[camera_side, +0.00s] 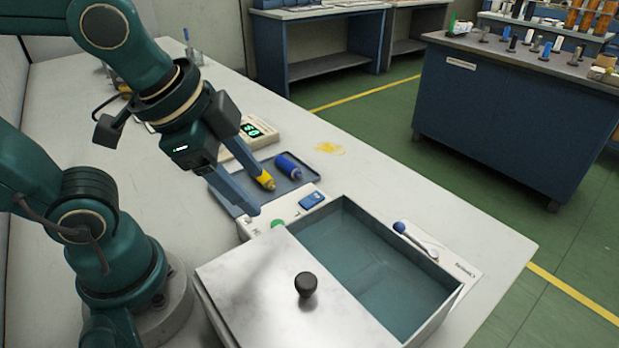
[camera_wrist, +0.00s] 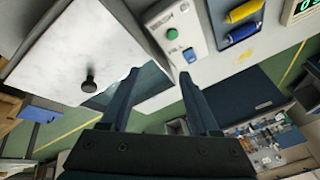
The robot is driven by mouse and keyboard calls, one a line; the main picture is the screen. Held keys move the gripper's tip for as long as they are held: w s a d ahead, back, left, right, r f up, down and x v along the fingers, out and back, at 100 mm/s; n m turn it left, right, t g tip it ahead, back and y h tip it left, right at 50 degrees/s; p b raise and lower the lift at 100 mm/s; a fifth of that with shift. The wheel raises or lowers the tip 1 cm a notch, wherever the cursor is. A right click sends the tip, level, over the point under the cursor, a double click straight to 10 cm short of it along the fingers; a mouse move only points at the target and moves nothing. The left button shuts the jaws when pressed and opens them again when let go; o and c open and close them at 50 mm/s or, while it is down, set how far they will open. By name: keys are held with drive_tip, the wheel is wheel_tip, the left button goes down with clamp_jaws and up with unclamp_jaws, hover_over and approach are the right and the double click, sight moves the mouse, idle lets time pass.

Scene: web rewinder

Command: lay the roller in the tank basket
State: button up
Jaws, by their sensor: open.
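A yellow roller (camera_side: 265,180) and a blue roller (camera_side: 288,165) lie on a shallow grey-blue tray (camera_side: 308,178). Both also show at the top right of the wrist view, yellow (camera_wrist: 245,11) and blue (camera_wrist: 244,32). The metal tank (camera_side: 447,283) holds teal liquid. A pale lid (camera_side: 250,285) with a black knob (camera_side: 306,285) covers its near-left part; the right part is uncovered. I cannot make out a separate basket inside. My gripper (camera_side: 258,195) is open and empty above the tray and control panel; one finger partly overlaps the yellow roller in the side view. Its fingers (camera_wrist: 159,73) are spread.
A control panel with a green button (camera_side: 277,224) and a blue part (camera_side: 312,199) sits between tray and tank. A display box (camera_side: 252,133) stands behind the tray. A blue-ended utensil (camera_side: 415,238) lies beside the tank. The bench's right side is clear.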

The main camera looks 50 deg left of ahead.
drive_tip(key=n, duration=0.2)
drive_tip(key=s+a+n, duration=0.1)
drive_tip(key=n, duration=0.4)
drive_tip(key=shift+s+a+f+n, duration=0.2)
drive_tip(key=shift+a+f+n, duration=0.1)
drive_tip(key=shift+a+f, duration=0.05)
